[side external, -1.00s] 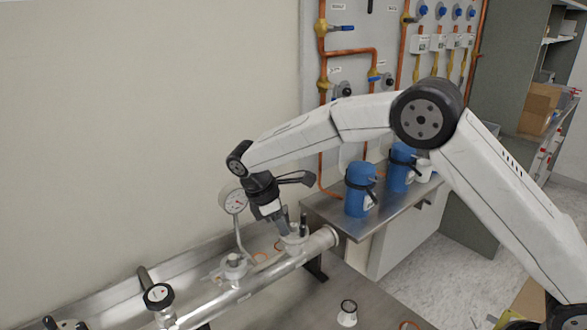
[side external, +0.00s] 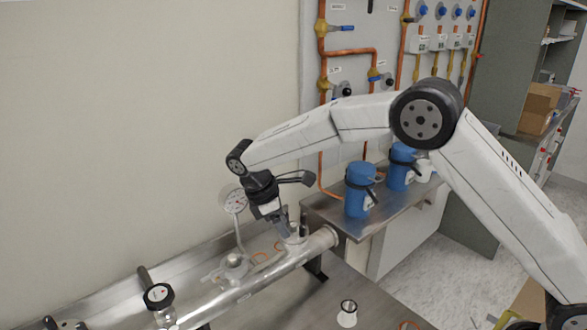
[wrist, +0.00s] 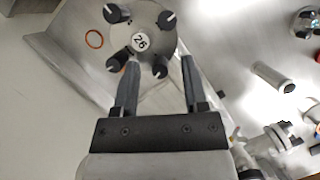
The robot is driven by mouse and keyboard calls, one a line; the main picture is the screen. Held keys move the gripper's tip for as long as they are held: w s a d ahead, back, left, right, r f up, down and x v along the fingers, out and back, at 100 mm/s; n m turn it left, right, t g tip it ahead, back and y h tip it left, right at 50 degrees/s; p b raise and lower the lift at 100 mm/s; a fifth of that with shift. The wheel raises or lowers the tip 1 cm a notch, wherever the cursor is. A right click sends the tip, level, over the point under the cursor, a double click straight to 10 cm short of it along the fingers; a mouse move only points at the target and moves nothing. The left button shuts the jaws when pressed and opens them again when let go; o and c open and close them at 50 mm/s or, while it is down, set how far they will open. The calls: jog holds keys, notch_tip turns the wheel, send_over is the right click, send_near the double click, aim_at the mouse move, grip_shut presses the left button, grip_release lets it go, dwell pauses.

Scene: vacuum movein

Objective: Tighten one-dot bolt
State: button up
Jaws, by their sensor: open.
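In the wrist view, a round metal flange (wrist: 146,18) with a white label reading "26" lies below my gripper (wrist: 160,60). Several dark bolts with pale marks stand around its rim, and no dot marking can be made out. One bolt (wrist: 160,71) shows between my open fingers, apart from the right finger; contact with the left finger cannot be told. The fingers partly hide the bolts there.
A second fitting (side external: 233,266) sits on the pipe (side external: 250,286) to the left. Blue canisters (side external: 360,190) stand on a shelf to the right. A small white cup-like part (side external: 347,314) is on the bench.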

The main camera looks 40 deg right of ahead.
jog(key=v, duration=0.7)
jog(key=shift+r, duration=0.4)
jog(key=shift+a, duration=0.1)
jog(key=shift+c, duration=1.3)
jog(key=shift+s+d+f+t+y, duration=0.15)
jog(key=shift+d+t+y, duration=0.1)
jog(key=shift+d+y, duration=0.2)
jog(key=shift+s+d+r+t+y, duration=0.15)
jog(key=shift+d+t+y, duration=0.15)
jog(key=shift+y, duration=0.25)
jog(key=shift+s+d+f+t+y, duration=0.1)
jog(key=shift+s+d+t+y, duration=0.5)
jog(key=shift+y, duration=0.4)
jog(key=shift+w+d, duration=0.1)
jog(key=shift+d, duration=0.05)
jog(key=shift+f, duration=0.15)
jog(key=shift+f, duration=3.75)
